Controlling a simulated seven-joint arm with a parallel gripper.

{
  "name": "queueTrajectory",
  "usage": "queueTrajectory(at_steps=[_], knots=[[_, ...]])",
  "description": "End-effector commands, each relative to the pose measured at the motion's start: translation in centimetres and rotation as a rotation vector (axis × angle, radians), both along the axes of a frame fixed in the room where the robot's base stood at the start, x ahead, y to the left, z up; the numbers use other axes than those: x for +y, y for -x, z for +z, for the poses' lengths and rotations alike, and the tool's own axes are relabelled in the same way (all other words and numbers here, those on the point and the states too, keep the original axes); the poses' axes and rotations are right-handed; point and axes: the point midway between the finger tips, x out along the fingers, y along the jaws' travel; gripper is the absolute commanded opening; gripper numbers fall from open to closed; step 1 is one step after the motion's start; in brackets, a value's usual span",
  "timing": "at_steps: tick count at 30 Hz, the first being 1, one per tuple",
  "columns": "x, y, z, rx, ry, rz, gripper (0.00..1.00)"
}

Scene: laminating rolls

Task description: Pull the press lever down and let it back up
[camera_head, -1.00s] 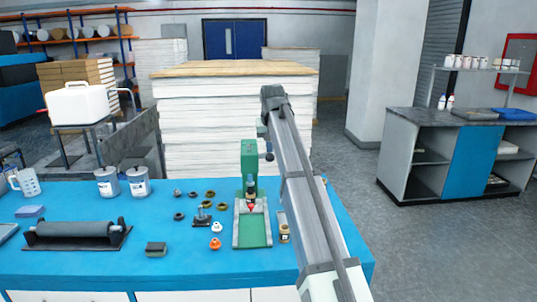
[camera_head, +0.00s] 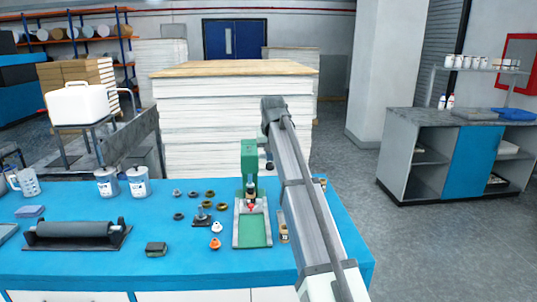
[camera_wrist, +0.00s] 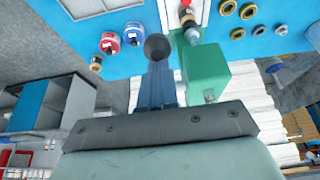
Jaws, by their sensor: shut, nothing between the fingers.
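The green press (camera_head: 249,160) stands upright on the blue table, with a grey-framed green base (camera_head: 252,230) in front of it. In the wrist view the press body (camera_wrist: 209,72) is just right of my gripper (camera_wrist: 158,70). My gripper's fingers are shut with nothing between them. A dark round lever knob (camera_wrist: 158,46) shows right at the fingertips; I cannot tell whether they touch it. In the head view my arm hides the gripper, and the lever is hard to make out beside the press.
Several small rings (camera_head: 209,194) and an orange-topped piece (camera_head: 215,243) lie left of the press. A small jar (camera_head: 283,232) stands close to its right. A black roller (camera_head: 76,230) and white cans (camera_head: 138,181) are farther left. The table front is mostly clear.

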Motion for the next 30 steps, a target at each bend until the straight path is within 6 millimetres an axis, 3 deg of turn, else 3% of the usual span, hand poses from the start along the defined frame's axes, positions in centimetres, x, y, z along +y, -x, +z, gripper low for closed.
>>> queueTrajectory(at_steps=[30], knots=[[0.0,0.3,-1.8,0.001,0.000,0.000,0.00]])
